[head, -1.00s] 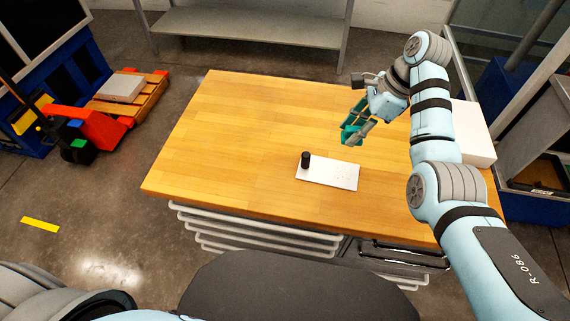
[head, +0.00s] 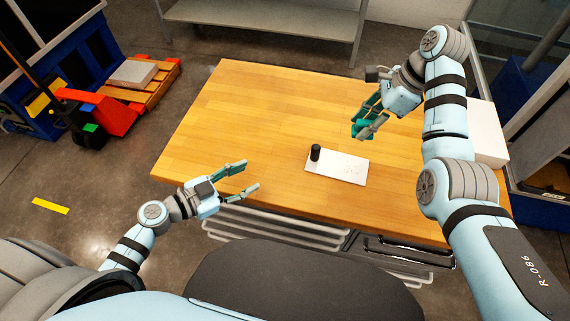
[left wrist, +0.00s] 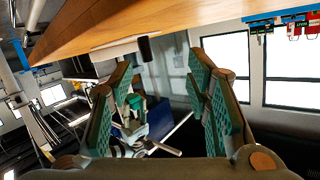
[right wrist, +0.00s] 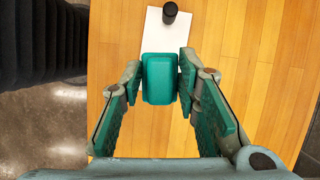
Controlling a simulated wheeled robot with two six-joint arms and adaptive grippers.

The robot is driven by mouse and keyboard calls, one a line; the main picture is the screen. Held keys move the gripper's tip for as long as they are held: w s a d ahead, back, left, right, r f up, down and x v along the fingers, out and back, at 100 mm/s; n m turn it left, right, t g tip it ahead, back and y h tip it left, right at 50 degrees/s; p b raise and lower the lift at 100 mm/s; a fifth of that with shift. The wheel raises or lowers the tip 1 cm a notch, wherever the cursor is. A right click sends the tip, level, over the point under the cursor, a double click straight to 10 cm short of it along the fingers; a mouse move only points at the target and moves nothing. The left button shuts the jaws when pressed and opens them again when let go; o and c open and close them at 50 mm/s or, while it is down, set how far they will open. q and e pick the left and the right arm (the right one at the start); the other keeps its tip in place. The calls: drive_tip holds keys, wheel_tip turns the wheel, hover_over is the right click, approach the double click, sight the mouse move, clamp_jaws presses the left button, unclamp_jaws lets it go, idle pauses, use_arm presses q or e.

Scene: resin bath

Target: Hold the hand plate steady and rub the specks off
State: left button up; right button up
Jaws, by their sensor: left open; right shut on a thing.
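The hand plate (head: 350,168) is a flat white plate lying on the wooden table, with a black upright knob (head: 315,152) at its left end. Small dark specks (head: 352,169) show toward its right. My left gripper (head: 248,176) is open and empty, left of the plate by the table's front edge. The left wrist view shows the plate edge-on (left wrist: 113,48) beyond its fingers. My right gripper (head: 367,126) is shut on a teal block (right wrist: 160,78), raised behind the plate's right part. In the right wrist view the block hides part of the plate (right wrist: 168,36).
The table (head: 240,110) is bare around the plate. A white box (head: 488,135) stands at its right edge, behind my right arm. Drawers with handles (head: 280,230) are under the front edge. A red pallet jack (head: 110,115) stands on the floor at left.

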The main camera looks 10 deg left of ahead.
use_arm(q)
drive_tip(key=n, duration=0.1)
approach(312, 153)
drive_tip(key=s, duration=0.3)
drive_tip(key=shift+s+a+r+g, duration=0.15)
drive_tip(key=shift+a+r+g, duration=0.1)
drive_tip(key=shift+g, duration=0.15)
drive_tip(key=shift+w+d+r+n+y, duration=0.35)
drive_tip(key=shift+w+d+n+y, duration=0.15)
drive_tip(key=shift+n, duration=0.1)
drive_tip(key=shift+w+d+r+n+y, duration=0.3)
drive_tip(key=shift+w+d+n+y, duration=0.1)
drive_tip(key=shift+w+n, duration=0.15)
drive_tip(key=shift+w+r+n+y, duration=0.1)
drive_tip(key=shift+w+n+y, duration=0.1)
drive_tip(key=shift+n+y, duration=0.15)
drive_tip(key=x, duration=1.2)
drive_tip(key=shift+w+a+r, duration=0.1)
drive_tip(key=shift+a+r, duration=0.05)
drive_tip(key=shift+c, duration=0.5)
clamp_jaws()
unclamp_jaws()
